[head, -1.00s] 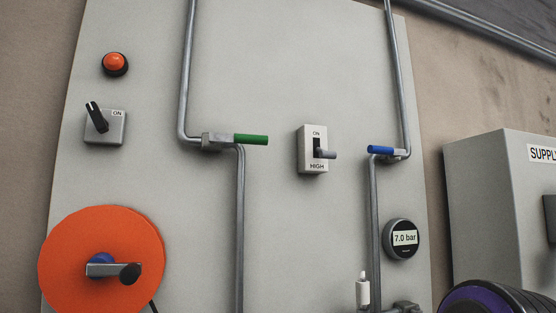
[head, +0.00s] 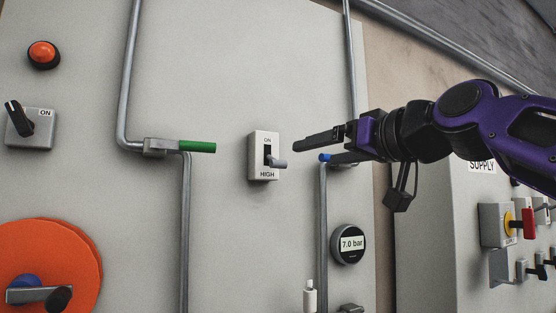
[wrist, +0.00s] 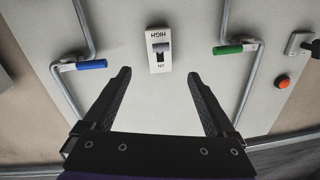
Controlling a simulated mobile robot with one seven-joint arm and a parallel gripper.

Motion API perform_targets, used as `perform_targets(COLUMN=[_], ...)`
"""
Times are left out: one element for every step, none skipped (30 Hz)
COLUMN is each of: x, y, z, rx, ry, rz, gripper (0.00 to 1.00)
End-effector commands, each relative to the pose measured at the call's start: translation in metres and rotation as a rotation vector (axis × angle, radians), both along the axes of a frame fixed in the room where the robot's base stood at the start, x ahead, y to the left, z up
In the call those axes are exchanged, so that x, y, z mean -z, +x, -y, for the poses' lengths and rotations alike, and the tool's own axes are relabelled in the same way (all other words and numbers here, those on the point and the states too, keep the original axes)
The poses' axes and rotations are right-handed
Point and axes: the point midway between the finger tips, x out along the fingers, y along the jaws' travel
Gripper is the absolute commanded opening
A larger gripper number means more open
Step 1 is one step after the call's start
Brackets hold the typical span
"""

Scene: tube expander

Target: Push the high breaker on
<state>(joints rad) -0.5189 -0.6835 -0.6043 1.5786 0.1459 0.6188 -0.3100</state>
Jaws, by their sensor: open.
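The high breaker (head: 256,158) is a pale box on the grey panel, marked ON at the top and HIGH at the bottom. Its grey lever (head: 279,164) sticks out from the lower part of the dark slot, toward HIGH. My gripper (head: 312,151) is open and empty, to the right of the breaker and apart from it. In the wrist view the breaker (wrist: 152,60) appears upside down, beyond and between the open fingertips (wrist: 159,74). Its lever (wrist: 161,46) sits at the HIGH end of the slot there.
A green-handled valve (head: 196,147) is left of the breaker. A blue-handled valve (head: 326,157) is to its right, partly behind my gripper. A gauge (head: 348,244) reads 7.0 bar.

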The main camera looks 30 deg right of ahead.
Motion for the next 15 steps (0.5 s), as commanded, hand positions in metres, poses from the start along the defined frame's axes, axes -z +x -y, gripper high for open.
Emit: perform_targets(x=[0.0,0.0,-0.001,0.0,-0.001,0.0,0.0,-0.001,-0.001,-0.001,-0.001,-0.001,-0.001,-0.001,-0.001], y=[0.013,0.02,0.028,0.035,0.042,0.051,0.057,0.064,0.072,0.079,0.085,0.093,0.098,0.103,0.11], z=[-0.003,-0.004,-0.005,-0.006,-0.007,-0.009,-0.009,-0.01,-0.011,-0.012,-0.012,-0.014,-0.014,-0.015,-0.016], rx=[-0.003,-0.003,-0.004,-0.004,-0.004,-0.005,-0.004,-0.005,-0.004,-0.005,-0.004,-0.005,-0.005,-0.005,-0.003], ry=[-0.002,-0.002,-0.003,-0.003,-0.003,-0.002,-0.003,-0.001,-0.002,-0.001,0.0,-0.001,-0.001,-0.001,-0.002], rz=[-0.004,-0.004,-0.004,-0.004,-0.004,-0.004,-0.004,-0.004,-0.004,-0.004,-0.002,-0.004,-0.004,-0.003,-0.002], gripper=[0.91,0.91,0.91,0.91,0.91,0.91,0.91,0.91,0.91,0.91,0.91,0.91,0.91,0.91,0.91])
